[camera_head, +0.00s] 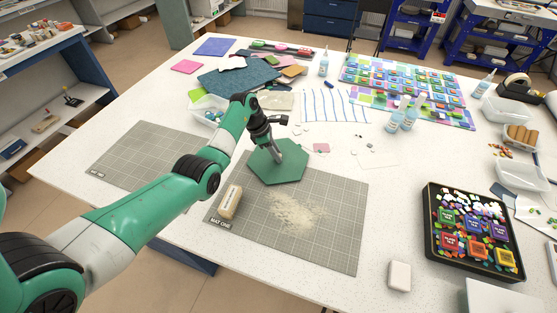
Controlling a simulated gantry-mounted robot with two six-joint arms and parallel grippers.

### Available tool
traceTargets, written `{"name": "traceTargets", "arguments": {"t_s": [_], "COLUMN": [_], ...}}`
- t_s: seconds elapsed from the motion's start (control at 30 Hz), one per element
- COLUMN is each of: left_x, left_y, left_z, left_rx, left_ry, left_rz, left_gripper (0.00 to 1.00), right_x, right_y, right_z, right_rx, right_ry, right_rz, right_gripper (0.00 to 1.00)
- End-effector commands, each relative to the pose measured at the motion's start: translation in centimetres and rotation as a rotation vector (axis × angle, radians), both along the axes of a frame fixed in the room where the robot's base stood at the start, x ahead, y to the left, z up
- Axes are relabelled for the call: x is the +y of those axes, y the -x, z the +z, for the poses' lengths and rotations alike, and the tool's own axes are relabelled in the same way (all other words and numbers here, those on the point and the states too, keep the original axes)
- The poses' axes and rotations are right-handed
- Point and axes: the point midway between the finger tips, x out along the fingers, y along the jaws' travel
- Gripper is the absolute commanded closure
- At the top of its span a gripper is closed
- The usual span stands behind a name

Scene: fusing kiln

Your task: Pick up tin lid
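A flat dark green hexagonal piece (290,174) lies over the far edge of the grey gridded mat marked MAT ONE (340,225); I cannot tell for sure whether it is the tin lid. My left gripper (277,158) points down at its far half, with its fingertips at or just above the surface. The fingers are small and partly hidden, so I cannot tell whether they are open or shut, or touching it. A black open tin-like tray (432,237) with colourful pieces and labelled blocks stands at the right. My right gripper is not in view.
A tan block (230,201) and a pile of pale crumbs (295,211) lie on the mat. A white block (399,276) stands near the front edge. Bottles (393,121), a colourful board (420,85) and clear tubs (522,176) crowd the back and right.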

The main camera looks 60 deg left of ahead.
Motion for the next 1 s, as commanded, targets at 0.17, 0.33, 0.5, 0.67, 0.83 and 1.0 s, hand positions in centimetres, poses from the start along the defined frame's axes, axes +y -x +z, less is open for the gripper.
{"name": "traceTargets", "arguments": {"t_s": [0.17, 0.33, 0.5, 0.67, 0.83, 1.0], "left_x": [0.0, 0.0, 0.0, 0.0, -0.3, -3.4], "left_y": [0.0, 0.0, 0.0, 0.0, -0.1, 0.5], "left_z": [0.0, 0.0, 0.1, 1.2, 4.0, 7.9], "left_rx": [0.0, 0.0, 0.0, -0.001, -0.003, -0.004], "left_ry": [0.001, 0.0, 0.0, -0.001, -0.001, -0.002], "left_rz": [0.0, 0.0, 0.0, -0.001, -0.001, -0.004], "left_gripper": [1.0, 1.0, 1.0, 1.0, 1.0, 1.0], "right_x": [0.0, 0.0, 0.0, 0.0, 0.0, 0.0], "right_y": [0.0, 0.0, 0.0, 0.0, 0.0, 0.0], "right_z": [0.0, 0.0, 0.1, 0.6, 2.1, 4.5], "right_rx": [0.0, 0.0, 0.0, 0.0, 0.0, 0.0], "right_ry": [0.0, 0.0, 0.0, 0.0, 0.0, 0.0], "right_rz": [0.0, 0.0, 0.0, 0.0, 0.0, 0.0], "right_gripper": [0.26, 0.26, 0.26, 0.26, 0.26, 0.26]}}
